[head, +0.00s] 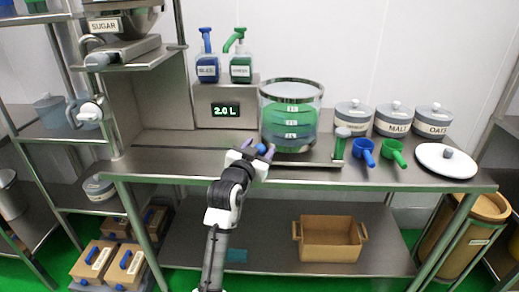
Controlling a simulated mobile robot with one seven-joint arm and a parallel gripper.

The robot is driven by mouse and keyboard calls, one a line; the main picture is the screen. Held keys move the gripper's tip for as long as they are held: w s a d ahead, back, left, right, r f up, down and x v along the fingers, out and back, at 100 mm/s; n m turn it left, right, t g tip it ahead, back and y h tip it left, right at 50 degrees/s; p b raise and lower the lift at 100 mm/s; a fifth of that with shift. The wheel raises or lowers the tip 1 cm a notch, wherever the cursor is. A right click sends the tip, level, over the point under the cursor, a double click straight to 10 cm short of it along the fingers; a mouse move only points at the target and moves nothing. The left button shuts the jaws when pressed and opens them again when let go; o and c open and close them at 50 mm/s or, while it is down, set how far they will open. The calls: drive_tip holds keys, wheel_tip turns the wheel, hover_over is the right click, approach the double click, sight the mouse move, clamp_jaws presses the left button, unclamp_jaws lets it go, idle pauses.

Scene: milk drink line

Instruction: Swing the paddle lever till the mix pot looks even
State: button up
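The mix pot (291,97) is a clear round vessel with a metal rim on the bench. Its content is green, lighter above and darker teal lower down, with several level marks on the wall. A blue knob (261,148), which looks like the end of the paddle lever, shows just in front of the pot's lower left. My gripper (259,149) is at this knob, with a fingertip on each side of it. I cannot tell whether the fingers press on it. The rest of the lever is hidden, and no paddle is clear inside the pot.
Blue and green pump bottles (208,68) stand on a box with a "2.0 L" display (225,109). A green-handled upright piece (341,145), blue and green scoops (364,150), lidded jars (393,118) and a white lid (446,160) are right of the pot. Bench left of my gripper is clear.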

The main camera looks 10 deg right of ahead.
drive_tip(key=shift+d, duration=0.1)
drive_tip(key=b+v, duration=0.3)
drive_tip(key=v, duration=1.1)
